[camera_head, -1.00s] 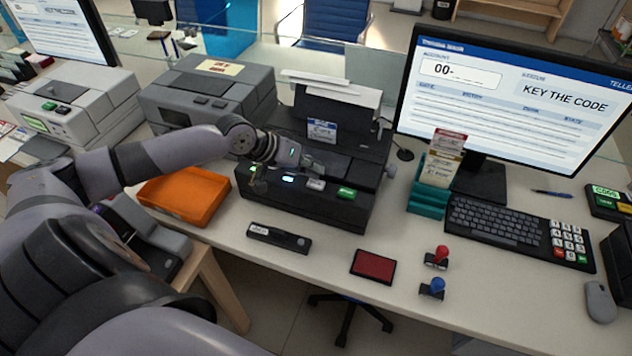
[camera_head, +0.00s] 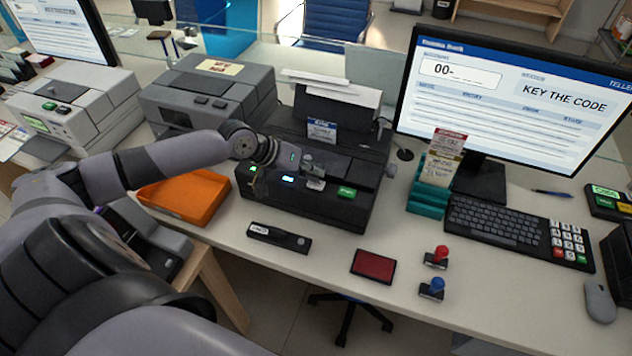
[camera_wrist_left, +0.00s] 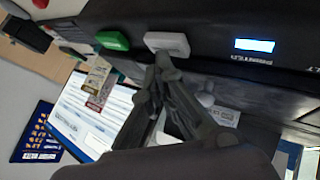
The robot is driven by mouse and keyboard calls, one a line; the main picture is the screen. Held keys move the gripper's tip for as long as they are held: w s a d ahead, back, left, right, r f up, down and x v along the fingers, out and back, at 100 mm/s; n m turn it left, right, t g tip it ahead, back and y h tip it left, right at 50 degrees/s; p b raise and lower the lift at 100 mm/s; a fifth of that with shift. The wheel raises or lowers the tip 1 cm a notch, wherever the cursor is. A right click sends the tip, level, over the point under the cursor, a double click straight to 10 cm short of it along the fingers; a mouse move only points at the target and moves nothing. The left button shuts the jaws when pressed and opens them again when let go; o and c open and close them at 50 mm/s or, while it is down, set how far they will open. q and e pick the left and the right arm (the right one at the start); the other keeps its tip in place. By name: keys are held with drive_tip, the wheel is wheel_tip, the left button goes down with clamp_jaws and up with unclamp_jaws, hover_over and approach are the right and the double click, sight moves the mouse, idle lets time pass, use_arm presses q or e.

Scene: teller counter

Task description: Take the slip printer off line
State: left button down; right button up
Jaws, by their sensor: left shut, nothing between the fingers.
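The slip printer (camera_head: 318,205) is a black unit on the counter, with paper standing in its top. Its front holds a small lit display (camera_head: 287,179), a pale grey button (camera_head: 316,185) and a green button (camera_head: 347,192). In the left wrist view the grey button (camera_wrist_left: 167,43) and green button (camera_wrist_left: 113,40) are close, beside the lit display (camera_wrist_left: 254,45). My left gripper (camera_head: 309,167) is shut and empty just above the grey button. Its fingertips (camera_wrist_left: 165,62) look very near that button; contact cannot be told. My right gripper is not in view.
An orange tray (camera_head: 186,220) lies left of the printer, under my left arm. A teal slip holder (camera_head: 428,198) and a monitor (camera_head: 510,100) stand to the right.

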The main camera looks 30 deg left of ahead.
use_arm(q)
drive_tip(key=shift+f, duration=0.3)
idle(0.4)
drive_tip(key=shift+r, duration=0.15)
drive_tip(key=shift+r+p, duration=0.8)
drive_tip(key=shift+p, duration=0.25)
wheel_tip(320, 180, up, 5)
drive_tip(key=p, duration=0.5)
idle(0.4)
